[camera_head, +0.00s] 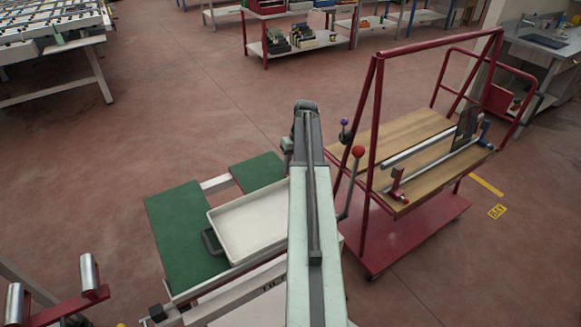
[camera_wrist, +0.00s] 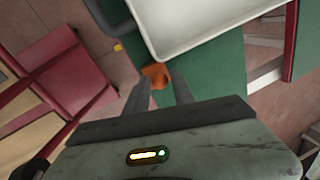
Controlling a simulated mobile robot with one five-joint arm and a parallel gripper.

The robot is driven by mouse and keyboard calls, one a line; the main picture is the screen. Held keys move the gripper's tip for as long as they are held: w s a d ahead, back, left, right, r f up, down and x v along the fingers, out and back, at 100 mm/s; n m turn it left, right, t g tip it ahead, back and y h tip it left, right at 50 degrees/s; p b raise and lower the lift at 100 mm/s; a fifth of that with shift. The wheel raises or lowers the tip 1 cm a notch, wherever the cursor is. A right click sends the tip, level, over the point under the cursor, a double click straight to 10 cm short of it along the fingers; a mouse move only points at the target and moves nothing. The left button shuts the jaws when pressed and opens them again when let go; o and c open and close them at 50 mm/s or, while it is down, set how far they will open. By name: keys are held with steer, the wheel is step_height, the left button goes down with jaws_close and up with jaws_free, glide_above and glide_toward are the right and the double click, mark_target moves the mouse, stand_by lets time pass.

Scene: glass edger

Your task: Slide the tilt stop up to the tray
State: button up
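The white tray (camera_head: 250,222) lies on the green-topped table (camera_head: 185,235) in the head view, its right end hidden behind my arm. Its rim and inside also show at the top of the wrist view (camera_wrist: 200,20). A small orange block (camera_wrist: 156,75), which looks like the tilt stop, sits on the green surface just short of the tray's near edge, with a small gap. My gripper (camera_wrist: 160,77) is open, with its two fingertips at either side of the orange block. I cannot tell whether they touch it. The head view hides the block and fingers.
A dark handle (camera_head: 212,242) stands at the tray's left end. A red trolley (camera_head: 400,235) with a wooden top and an upright frame stands close to the right of my arm. Open floor lies beyond.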

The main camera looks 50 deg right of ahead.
steer(key=shift+o, duration=0.7)
step_height(320, 180, up, 8)
steer(key=d+p, duration=0.1)
steer(key=p, duration=0.6)
steer(key=shift+s+d+f+p, duration=0.15)
steer(key=shift+s+p, duration=0.2)
steer(key=shift+p, duration=0.05)
